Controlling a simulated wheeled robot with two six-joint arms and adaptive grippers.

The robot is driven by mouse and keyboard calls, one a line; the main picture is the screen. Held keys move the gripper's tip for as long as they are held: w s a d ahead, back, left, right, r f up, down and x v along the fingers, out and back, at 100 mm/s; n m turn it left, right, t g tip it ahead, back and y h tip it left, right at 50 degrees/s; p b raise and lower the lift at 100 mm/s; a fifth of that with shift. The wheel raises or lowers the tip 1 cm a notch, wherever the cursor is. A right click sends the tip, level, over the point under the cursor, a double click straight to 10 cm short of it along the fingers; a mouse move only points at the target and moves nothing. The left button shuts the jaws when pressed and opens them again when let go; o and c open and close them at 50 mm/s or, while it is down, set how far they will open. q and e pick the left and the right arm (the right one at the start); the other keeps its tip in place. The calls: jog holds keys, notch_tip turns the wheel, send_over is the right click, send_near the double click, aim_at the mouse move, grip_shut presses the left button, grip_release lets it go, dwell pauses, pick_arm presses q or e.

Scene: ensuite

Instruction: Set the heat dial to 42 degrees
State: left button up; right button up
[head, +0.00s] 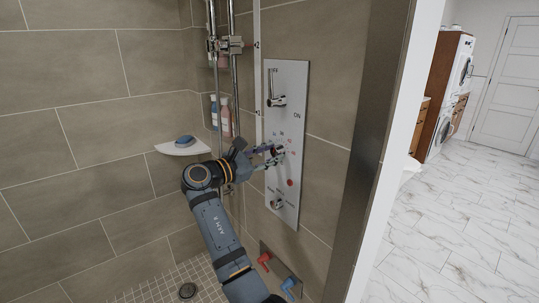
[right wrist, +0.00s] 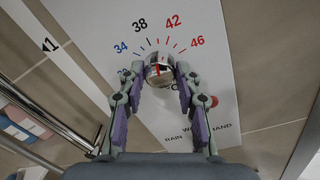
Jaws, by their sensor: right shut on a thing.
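The heat dial (head: 280,150) is a small shiny metal knob on the white shower panel (head: 283,225). In the right wrist view the dial (right wrist: 159,71) has a printed scale above it, with 34 and 38 in blue and black on the left and 42 and 46 in red on the right. My right gripper (head: 273,157) is shut on the dial, with one fingertip on each side of it in the right wrist view (right wrist: 159,78). I cannot tell which number the dial points at. My left gripper is not in view.
Above the dial is a lever (head: 277,101) marked ON. Below it are a red button (head: 290,182) and a lower knob (head: 277,204). Red (head: 264,258) and blue (head: 287,284) valves sit low on the wall. A corner shelf (head: 184,147) and metal pipes are at the left.

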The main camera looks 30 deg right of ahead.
jog(key=shift+f+m+b, duration=0.1)
jog(key=shift+m+b, duration=0.6)
jog(key=shift+m, duration=1.6)
jog(key=o, duration=1.2)
jog(key=shift+c, duration=0.2)
